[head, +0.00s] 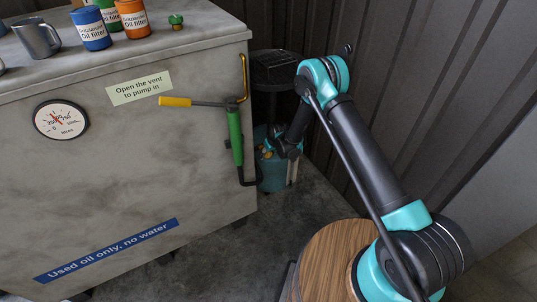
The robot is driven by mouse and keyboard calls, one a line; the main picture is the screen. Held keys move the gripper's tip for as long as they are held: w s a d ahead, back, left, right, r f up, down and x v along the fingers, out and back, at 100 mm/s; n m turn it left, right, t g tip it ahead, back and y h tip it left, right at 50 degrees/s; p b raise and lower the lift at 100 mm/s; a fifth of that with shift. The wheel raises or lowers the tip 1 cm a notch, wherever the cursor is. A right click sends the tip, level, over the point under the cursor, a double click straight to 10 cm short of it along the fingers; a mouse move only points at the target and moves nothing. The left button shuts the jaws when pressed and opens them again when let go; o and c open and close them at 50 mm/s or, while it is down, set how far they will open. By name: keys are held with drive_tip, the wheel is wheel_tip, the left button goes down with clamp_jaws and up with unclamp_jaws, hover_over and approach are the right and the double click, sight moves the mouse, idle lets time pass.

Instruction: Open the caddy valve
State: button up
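The caddy appears to be the teal tank (273,177) with a black top (275,66), standing on the floor just right of the grey cabinet. Small brass-yellow parts (266,152) show at the tank's upper front; they may be the valve, but they are too small to tell its position. My arm reaches over from the right and bends down to the tank. My gripper (271,150) is at these brass parts, in front of the tank. Its fingers are small and dark, so whether they are open, shut or touching the valve cannot be told.
The grey cabinet (130,170) fills the left. A green hand pump (236,136) with a yellow-ended lever (175,101) sticks out beside my gripper. Oil filters (133,17) and a mug (38,40) stand on top. A corrugated wall (430,90) is close behind; floor (225,262) is clear in front.

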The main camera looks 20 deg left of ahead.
drive_tip(key=c, duration=0.9)
drive_tip(key=shift+s+t, duration=0.15)
drive_tip(key=shift+t, duration=0.15)
drive_tip(key=shift+t+h, duration=0.3)
drive_tip(key=shift+h, duration=0.1)
drive_tip(key=o, duration=1.1)
drive_tip(key=shift+o, duration=0.2)
drive_tip(key=shift+r, duration=0.1)
drive_tip(key=v, duration=1.1)
drive_tip(key=shift+r, duration=0.35)
drive_tip(key=shift+s, duration=0.1)
